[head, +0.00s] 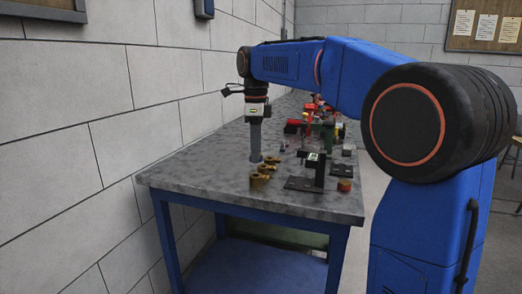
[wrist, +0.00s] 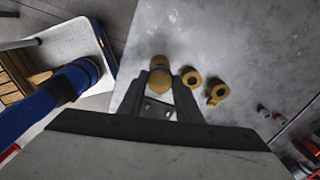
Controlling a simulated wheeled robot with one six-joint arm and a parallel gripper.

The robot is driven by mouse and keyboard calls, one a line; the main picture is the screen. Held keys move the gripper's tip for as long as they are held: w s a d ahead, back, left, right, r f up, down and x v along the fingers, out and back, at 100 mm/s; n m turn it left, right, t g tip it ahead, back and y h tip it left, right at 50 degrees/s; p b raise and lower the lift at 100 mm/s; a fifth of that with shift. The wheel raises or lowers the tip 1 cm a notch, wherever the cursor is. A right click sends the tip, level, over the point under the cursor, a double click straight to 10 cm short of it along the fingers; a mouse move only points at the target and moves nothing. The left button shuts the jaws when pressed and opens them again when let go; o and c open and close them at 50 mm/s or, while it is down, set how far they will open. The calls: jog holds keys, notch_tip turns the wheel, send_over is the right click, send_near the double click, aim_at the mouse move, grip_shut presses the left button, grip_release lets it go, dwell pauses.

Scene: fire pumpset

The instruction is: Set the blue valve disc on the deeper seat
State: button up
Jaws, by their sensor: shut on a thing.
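A round brass part (wrist: 158,61) shows just beyond the fingertips, partly hidden. Two brass rings with dark holes (wrist: 190,78) (wrist: 218,91) stand to its right. In the head view the brass seats (head: 260,181) are small, and their depths cannot be told apart.
Red and green fittings (head: 320,125) crowd the bench farther back. The bench's front left top (head: 200,180) is clear. A wall runs along the left.

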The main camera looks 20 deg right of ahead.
jog(key=shift+f, duration=0.15)
jog(key=shift+f, duration=2.05)
jog(key=shift+f, duration=0.3)
dwell(0.7)
jog(key=o, duration=1.3)
notch_tip(320, 180, up, 17)
jog(key=shift+r, duration=0.2)
jog(key=shift+s, duration=0.1)
